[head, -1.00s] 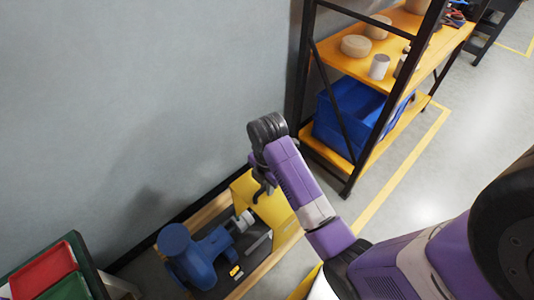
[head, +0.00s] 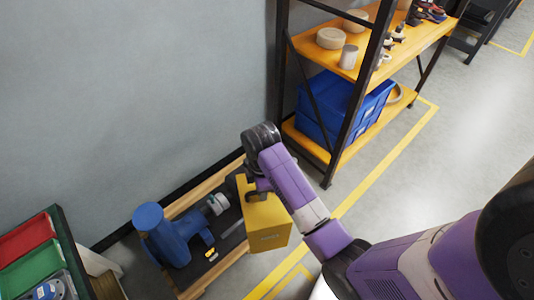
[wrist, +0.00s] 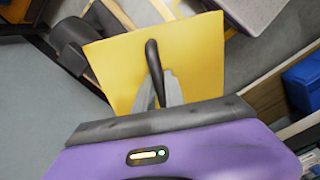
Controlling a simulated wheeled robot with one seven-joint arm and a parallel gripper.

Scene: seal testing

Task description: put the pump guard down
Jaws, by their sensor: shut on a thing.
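The pump guard (head: 268,228) is a yellow box-shaped cover with a dark handle on top. My gripper (head: 258,188) is shut on that handle and holds the guard at the right end of the pump bench, partly past its edge in the head view. In the wrist view the guard (wrist: 190,60) fills the middle, with its black handle between the fingers of my gripper (wrist: 158,92). The blue pump (head: 165,235) stands uncovered on the dark, wood-edged bench (head: 215,275). The guard's underside is hidden, so I cannot tell whether it touches anything.
A shelf (head: 400,60) with orange boards stands at the back right, with a blue crate (head: 335,108) on its lower board. Red and green trays (head: 35,255) are at the left. Yellow-lined floor (head: 385,160) is clear right of the bench.

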